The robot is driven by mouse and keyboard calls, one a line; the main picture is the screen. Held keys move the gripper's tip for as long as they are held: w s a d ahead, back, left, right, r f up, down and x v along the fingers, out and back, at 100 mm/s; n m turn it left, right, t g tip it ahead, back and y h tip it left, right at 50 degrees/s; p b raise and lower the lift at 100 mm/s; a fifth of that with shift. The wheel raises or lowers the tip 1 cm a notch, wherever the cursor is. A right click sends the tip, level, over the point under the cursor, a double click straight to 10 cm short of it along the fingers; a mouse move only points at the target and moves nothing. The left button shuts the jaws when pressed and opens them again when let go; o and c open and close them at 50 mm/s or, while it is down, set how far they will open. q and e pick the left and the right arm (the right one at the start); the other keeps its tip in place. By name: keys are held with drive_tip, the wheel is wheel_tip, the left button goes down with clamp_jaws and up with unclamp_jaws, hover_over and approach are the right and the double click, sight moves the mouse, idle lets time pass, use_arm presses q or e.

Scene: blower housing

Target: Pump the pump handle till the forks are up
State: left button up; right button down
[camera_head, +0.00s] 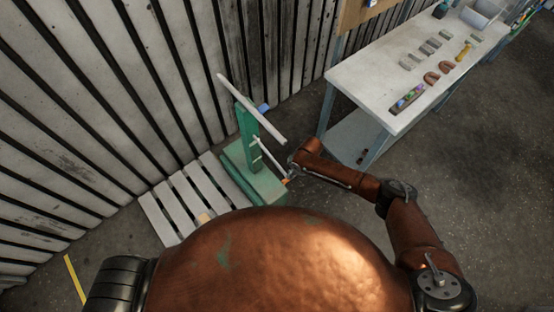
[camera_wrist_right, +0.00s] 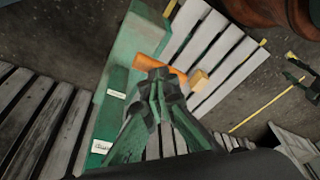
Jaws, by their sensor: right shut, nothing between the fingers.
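The green lift truck (camera_head: 248,140) stands against the slatted wall, left of the workbench. A pale rod (camera_head: 268,157) slants down from its mast and ends in an orange grip (camera_head: 286,180), which looks like the pump handle. The orange grip also shows in the right wrist view (camera_wrist_right: 150,66). My right gripper (camera_head: 291,176) is at this end; in the wrist view its fingers (camera_wrist_right: 160,78) are shut and empty, close to the grip. I cannot tell whether they touch. The forks are hidden by the pallet (camera_head: 188,201). Dark finger-like shapes at the wrist view's right edge may be my left gripper.
A long pale bar (camera_head: 250,108) crosses the mast top. A small yellowish block (camera_head: 204,218) lies on the pallet. A workbench (camera_head: 360,80) with horseshoes and small parts stands at the right. The floor at the far right is clear.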

drive_tip(key=a+p+v, duration=0.3)
drive_tip(key=p+v, duration=0.6)
drive_tip(key=v, duration=0.3)
drive_tip(key=shift+r+p, duration=0.35)
drive_tip(key=shift+r, duration=0.05)
drive_tip(key=shift+f, duration=0.1)
